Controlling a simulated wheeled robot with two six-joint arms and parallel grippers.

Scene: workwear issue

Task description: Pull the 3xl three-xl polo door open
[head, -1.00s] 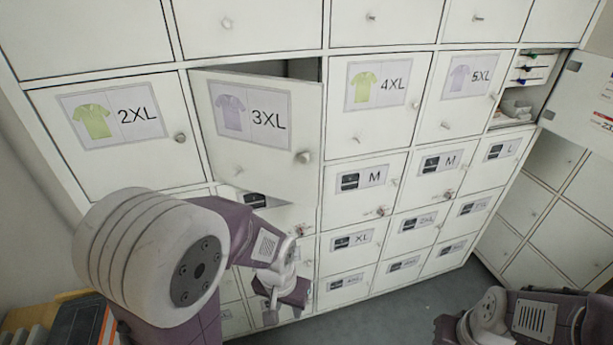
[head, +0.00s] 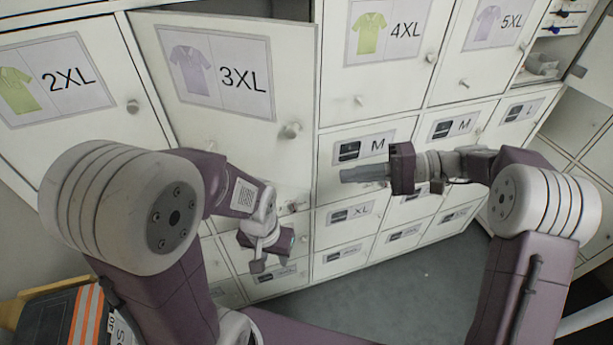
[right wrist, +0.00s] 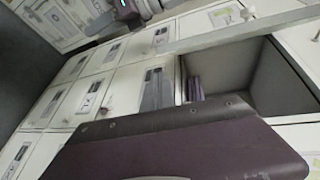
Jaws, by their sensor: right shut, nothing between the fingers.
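The 3XL polo door (head: 240,150), white with a lilac polo label, stands ajar in the head view. Its free right side, with a round knob (head: 290,130), is swung out, and a dark gap shows above it. My right gripper (head: 345,174) is shut and empty, pointing left in front of the M door, to the right of and below the knob, apart from it. The right wrist view shows an open compartment (right wrist: 225,70) with something purple inside, beyond my gripper. My left gripper (head: 270,262) hangs below the 3XL door, looking open and empty.
The 2XL door (head: 80,125) on the left and the 4XL door (head: 385,75) on the right are shut. An open compartment (head: 548,65) with small items is at the far right. Grey floor (head: 400,285) is clear.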

